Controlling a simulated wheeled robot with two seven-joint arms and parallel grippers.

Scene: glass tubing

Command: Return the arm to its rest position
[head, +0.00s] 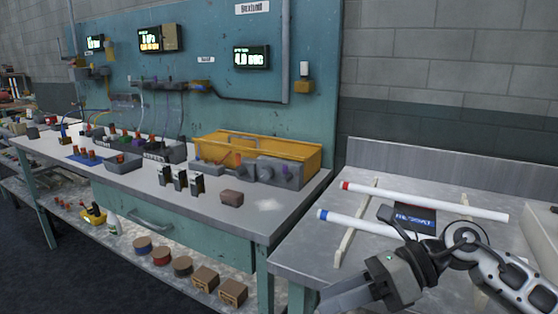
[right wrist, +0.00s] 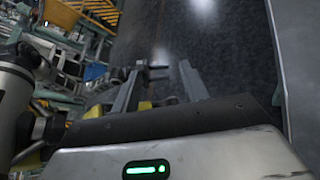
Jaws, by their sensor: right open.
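My right gripper (head: 336,298) is low in the head view, in front of the metal table at the right, and points left. In the right wrist view my right gripper (right wrist: 160,78) has its two fingers apart with nothing between them, and dark floor lies beyond. My right arm comes in from the right edge of the head view and partly covers the right-hand table. My left gripper and left arm are not in view.
Two white tubes, one red-ended (head: 425,201) and one blue-ended (head: 365,224), lie across light rails on the metal table (head: 300,262). A dark mat (head: 420,219) lies between them. The teal workbench (head: 200,222) at the left carries small devices and a yellow unit (head: 258,150).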

